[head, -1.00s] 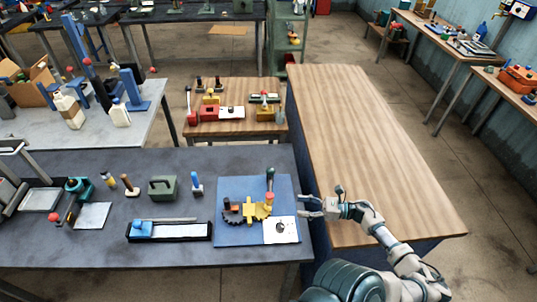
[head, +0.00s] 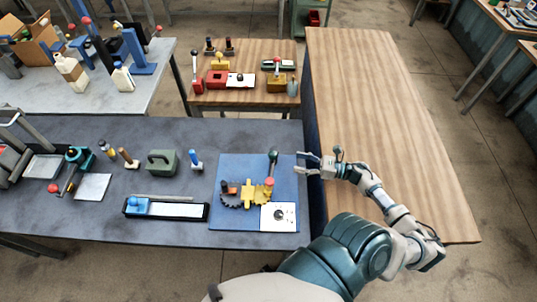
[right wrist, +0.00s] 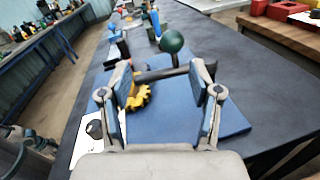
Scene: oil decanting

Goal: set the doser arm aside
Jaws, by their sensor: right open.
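A blue board (head: 228,175) on the grey table carries a small mechanism with yellow parts (head: 248,194) and a red ball. A dark lever with a dark green ball knob (head: 272,157), which seems to be the doser arm, stands at the board's far right. The right wrist view shows the green knob (right wrist: 172,41) beyond my fingertips, with a dark bar running sideways near them. My right gripper (head: 300,163) is open and empty at the board's right edge, just right of the knob. The right wrist view shows its spread fingers (right wrist: 160,72). My left gripper is out of view.
A wooden table (head: 385,120) with a clear top stands to the right. A green box (head: 161,162), a blue-topped tool (head: 196,160) and a black tray (head: 166,209) are left of the board. A smaller wooden table (head: 243,100) behind holds red and yellow items.

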